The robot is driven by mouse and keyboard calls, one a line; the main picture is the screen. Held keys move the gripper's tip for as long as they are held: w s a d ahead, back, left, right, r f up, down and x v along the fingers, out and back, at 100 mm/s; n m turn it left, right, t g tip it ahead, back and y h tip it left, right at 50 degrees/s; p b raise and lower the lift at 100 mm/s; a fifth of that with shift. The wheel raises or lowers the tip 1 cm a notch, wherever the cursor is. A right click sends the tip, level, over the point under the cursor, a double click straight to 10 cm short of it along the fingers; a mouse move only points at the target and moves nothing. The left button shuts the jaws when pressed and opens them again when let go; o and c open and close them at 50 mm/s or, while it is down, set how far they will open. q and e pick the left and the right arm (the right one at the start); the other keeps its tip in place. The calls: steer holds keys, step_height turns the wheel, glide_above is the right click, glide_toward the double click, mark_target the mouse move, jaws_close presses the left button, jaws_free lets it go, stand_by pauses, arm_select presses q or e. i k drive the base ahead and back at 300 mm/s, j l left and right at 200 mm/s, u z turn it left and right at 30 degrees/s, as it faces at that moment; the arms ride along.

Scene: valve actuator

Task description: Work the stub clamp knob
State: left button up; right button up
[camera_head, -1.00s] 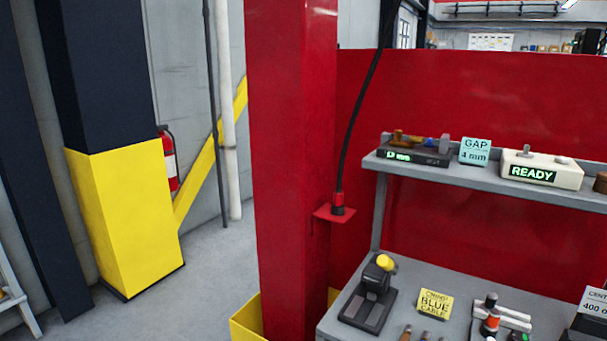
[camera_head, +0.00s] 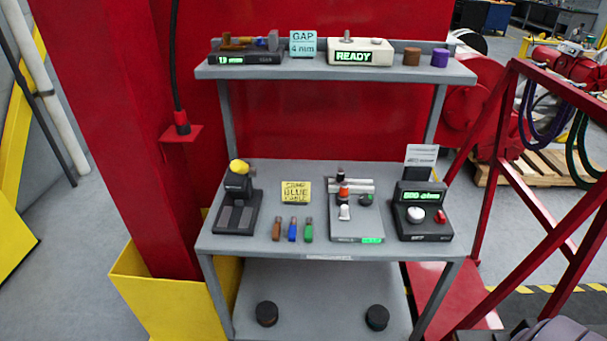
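A grey metal bench (camera_head: 395,172) stands ahead. At its left sits a black stand (camera_head: 238,205) with a yellow knob (camera_head: 239,166) on top. In the middle is a grey fixture (camera_head: 343,230) with a light bar, an orange and black upright part (camera_head: 343,188), a white-tipped part and a dark round knob (camera_head: 366,199). I cannot tell which knob is the stub clamp's. Brown (camera_head: 277,229), blue (camera_head: 292,229) and green (camera_head: 308,229) stubs stand in a row before a yellow note (camera_head: 296,192), which mentions blue cable.
The upper shelf (camera_head: 300,72) carries a gauge (camera_head: 246,57), a "GAP 4 mm" card (camera_head: 303,43) and a "READY" box (camera_head: 361,52). A red post (camera_head: 120,120) stands left, a red frame right.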

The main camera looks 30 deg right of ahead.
mark_target(365, 199)
steer(key=z, duration=1.25)
steer(key=u, duration=0.1)
steer(key=k+j, duration=0.05)
